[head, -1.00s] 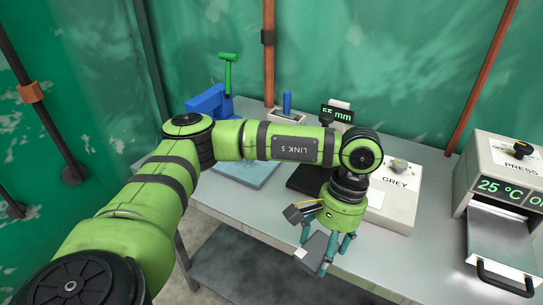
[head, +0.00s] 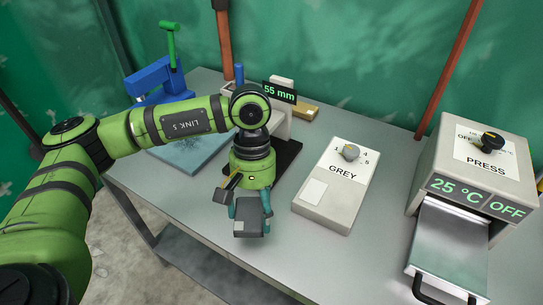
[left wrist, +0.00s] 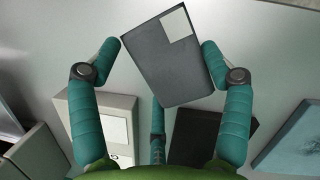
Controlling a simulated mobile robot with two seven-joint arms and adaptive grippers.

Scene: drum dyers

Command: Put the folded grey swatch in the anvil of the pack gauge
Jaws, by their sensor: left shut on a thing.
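My left gripper (head: 250,212) is shut on the folded grey swatch (head: 252,218), held in the air near the table's front edge. In the left wrist view the swatch (left wrist: 158,65) is a dark grey, tilted rectangle with a pale square at one corner, between the teal fingers (left wrist: 160,60). The pack gauge, with its "55 mm" display (head: 280,92), stands behind my gripper at the back of the table. My wrist hides part of the gauge, and I cannot make out its anvil. My right gripper is not in view.
A pale box marked GREY (head: 335,190) with a knob is right of my gripper. A black plate (head: 289,153) lies behind it. The press (head: 478,165) reads 25 °C, OFF, at far right. A blue tool (head: 160,82) and bluish mat (head: 185,152) are left.

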